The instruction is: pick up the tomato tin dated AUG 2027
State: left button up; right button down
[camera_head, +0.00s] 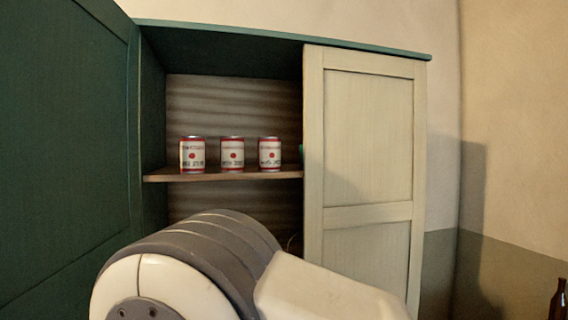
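Three tins stand upright in a row on a wooden shelf board inside the wall cabinet. They are the left tin (193,155), the middle tin (232,153) and the right tin (269,153). Each is white with red bands at top and bottom, a red dot and dark print. The print is too small to read, so I cannot tell which one carries AUG 2027. My arm covers the lower middle of the view, below the shelf. Neither gripper shows, and nothing covers the tins.
A green door (65,150) stands open at left. A brown bottle (558,300) stands at far lower right.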

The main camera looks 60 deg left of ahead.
aim_at(269, 147)
jog(key=i, duration=0.85)
jog(key=u, duration=2.55)
jog(key=k, duration=0.5)
jog(key=z, duration=1.6)
jog(key=i, duration=0.9)
jog(key=u, duration=2.15)
